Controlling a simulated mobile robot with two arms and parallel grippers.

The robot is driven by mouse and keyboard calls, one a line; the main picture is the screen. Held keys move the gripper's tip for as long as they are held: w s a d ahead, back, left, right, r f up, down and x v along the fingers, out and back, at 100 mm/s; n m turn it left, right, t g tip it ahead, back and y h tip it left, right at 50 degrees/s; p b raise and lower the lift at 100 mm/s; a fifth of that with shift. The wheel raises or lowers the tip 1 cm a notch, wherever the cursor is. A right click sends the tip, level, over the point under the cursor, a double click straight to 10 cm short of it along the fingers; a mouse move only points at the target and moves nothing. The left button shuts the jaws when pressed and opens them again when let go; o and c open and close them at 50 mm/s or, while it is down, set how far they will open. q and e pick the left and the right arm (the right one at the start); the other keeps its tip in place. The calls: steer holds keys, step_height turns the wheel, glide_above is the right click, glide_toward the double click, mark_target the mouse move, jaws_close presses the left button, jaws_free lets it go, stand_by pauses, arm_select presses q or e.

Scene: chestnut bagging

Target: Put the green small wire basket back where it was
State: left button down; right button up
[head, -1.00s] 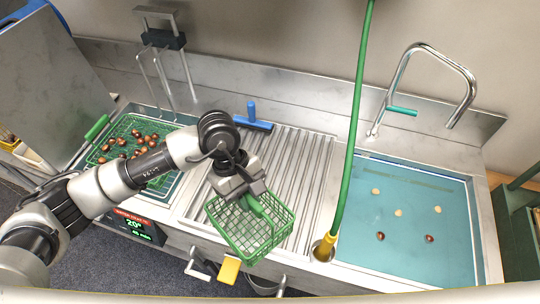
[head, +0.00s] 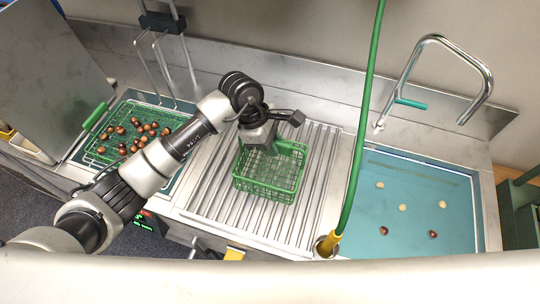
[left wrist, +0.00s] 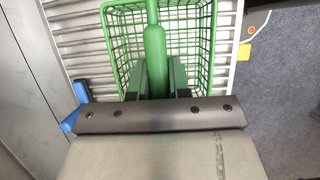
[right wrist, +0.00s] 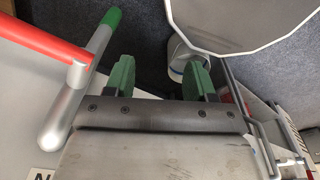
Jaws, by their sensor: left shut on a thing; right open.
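The small green wire basket (head: 270,188) is over the middle of the ribbed metal drainboard (head: 215,190) in the head view. It looks upright; I cannot tell whether its bottom touches the ribs. My left gripper (head: 264,146) is at the basket's back side, shut on its green handle. The left wrist view shows the handle (left wrist: 155,45) between the fingers (left wrist: 157,78), with the basket's mesh (left wrist: 205,45) around it. My right gripper (right wrist: 158,80) is open and empty in the right wrist view; it does not show in the head view.
A larger green mesh basket with chestnuts (head: 92,160) sits in the left basin. The right basin (head: 400,225) holds water and several nuts. A green hose (head: 360,130) hangs between drainboard and right basin. A blue tool (left wrist: 78,100) lies beside the basket in the left wrist view.

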arm_select(q)
steer(key=shift+w+a+f, duration=0.1)
steer(key=shift+w+f, duration=0.3)
steer(key=shift+w, duration=0.1)
step_height(320, 180, down, 4)
steer(key=shift+s+r+b, duration=0.1)
steer(key=shift+r+b, duration=0.05)
steer(key=shift+b, duration=0.75)
steer(key=c, duration=1.1)
jaws_free()
